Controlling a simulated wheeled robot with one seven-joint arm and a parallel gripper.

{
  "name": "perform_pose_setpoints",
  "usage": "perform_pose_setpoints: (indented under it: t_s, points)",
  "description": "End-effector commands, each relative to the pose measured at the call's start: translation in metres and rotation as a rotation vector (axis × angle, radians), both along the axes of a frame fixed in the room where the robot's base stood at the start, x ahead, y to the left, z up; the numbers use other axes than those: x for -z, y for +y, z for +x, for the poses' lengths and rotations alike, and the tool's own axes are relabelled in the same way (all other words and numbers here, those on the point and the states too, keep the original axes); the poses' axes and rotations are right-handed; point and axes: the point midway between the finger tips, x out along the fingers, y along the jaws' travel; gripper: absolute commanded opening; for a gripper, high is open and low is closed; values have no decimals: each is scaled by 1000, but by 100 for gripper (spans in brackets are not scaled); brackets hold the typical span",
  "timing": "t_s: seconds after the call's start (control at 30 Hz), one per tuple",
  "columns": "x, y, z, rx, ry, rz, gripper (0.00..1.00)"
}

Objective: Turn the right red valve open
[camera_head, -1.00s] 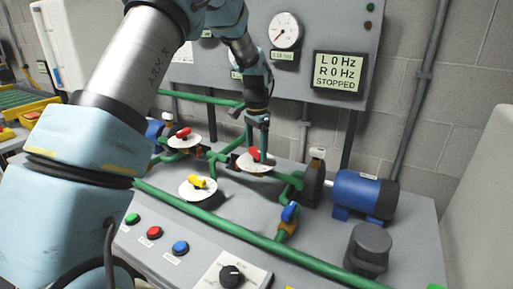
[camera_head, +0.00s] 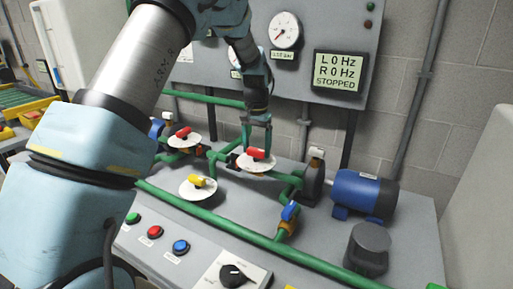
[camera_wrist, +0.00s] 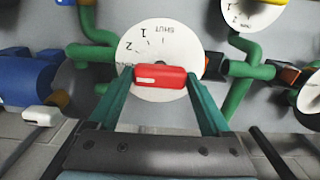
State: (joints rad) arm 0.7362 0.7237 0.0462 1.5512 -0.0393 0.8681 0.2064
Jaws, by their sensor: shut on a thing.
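The right red valve (camera_head: 262,155) is a red bar handle on a round white dial plate (camera_head: 249,166), in the middle of the head view. In the wrist view the red handle (camera_wrist: 172,76) lies crosswise over its dial (camera_wrist: 150,42), which reads SHUT with numbers beside it. The handle has a pale mark toward its left end there. My gripper (camera_head: 257,146) comes down on the handle from above. In the wrist view its green fingers (camera_wrist: 160,84) stand at the handle's two ends, shut on it. Part of the dial is hidden behind the handle.
Another red valve (camera_head: 184,132) is to the left, and a yellow valve (camera_head: 198,182) is nearer. The display (camera_head: 340,72) reads L 0 Hz, R 0 Hz, STOPPED.

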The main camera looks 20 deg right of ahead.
Motion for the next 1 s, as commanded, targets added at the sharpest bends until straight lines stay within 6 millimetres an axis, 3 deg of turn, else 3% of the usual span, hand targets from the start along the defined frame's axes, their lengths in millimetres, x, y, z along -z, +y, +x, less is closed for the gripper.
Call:
perform_pose_setpoints:
  t_s: [0.27,0.3,0.43,0.77,1.0]
  points:
    - [0,0,0,-5,0,-1,27]
    - [0,0,0,-5,0,-1,86]
    - [0,0,0,-4,0,-1,100]
    - [-6,0,1,-2,-2,-2,100]
    - [-45,-1,1,-2,-4,-5,100]
